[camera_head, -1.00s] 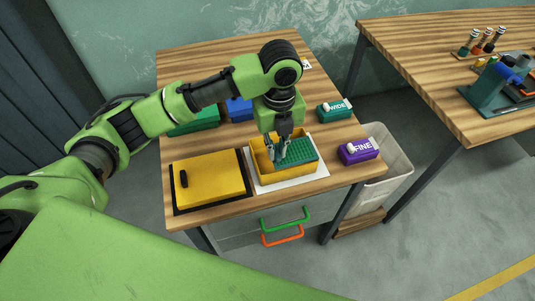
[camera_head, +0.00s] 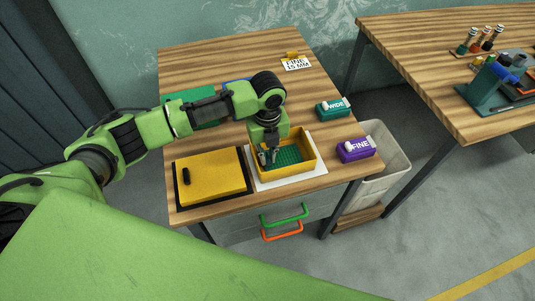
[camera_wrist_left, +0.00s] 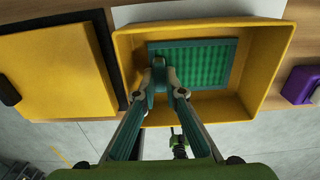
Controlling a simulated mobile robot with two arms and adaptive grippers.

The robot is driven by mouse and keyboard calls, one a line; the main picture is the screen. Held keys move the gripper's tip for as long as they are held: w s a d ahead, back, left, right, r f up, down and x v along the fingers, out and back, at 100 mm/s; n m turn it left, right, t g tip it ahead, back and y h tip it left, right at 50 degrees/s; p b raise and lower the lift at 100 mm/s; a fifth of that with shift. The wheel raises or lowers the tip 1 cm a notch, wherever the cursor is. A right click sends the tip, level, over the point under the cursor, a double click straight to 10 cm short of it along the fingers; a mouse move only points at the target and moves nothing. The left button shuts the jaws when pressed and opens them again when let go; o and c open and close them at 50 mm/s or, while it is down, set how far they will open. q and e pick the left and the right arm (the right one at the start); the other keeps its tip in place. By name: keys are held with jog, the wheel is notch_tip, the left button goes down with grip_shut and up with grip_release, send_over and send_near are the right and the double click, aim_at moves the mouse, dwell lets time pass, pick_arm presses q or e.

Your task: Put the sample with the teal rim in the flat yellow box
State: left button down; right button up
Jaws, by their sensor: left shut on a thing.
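The flat yellow box (camera_head: 313,163) stands open on a white sheet at the front of the wooden table. The sample with the teal rim (camera_head: 290,155), a flat piece with green mesh, is inside the box. My left gripper (camera_head: 267,158) reaches down into the box at the sample's left side. In the left wrist view, the gripper (camera_wrist_left: 166,78) is shut on the left edge of the sample (camera_wrist_left: 207,62). The sample looks nearly flat at the floor of the box (camera_wrist_left: 262,62); whether it touches the floor I cannot tell. My right gripper is out of view.
A yellow lid-like slab (camera_head: 215,180) with a black handle lies left of the box. A teal WIDE block (camera_head: 333,109) and a purple FINE block (camera_head: 353,152) are to the right. A "FINE 15 MM" card (camera_head: 296,65) lies at the back. A pale bin (camera_head: 390,165) stands beside the table.

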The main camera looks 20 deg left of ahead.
pick_arm(q)
jog(key=c, duration=2.4)
grip_release()
jog(key=shift+f, duration=0.15)
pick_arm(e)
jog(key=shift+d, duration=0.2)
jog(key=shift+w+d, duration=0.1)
pick_arm(q)
jog(key=shift+r, duration=0.25)
notch_tip(320, 180, up, 12)
jog(key=b, duration=0.2)
jog(key=shift+b, duration=0.4)
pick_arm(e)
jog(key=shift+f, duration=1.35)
pick_arm(q)
jog(key=shift+f, duration=0.1)
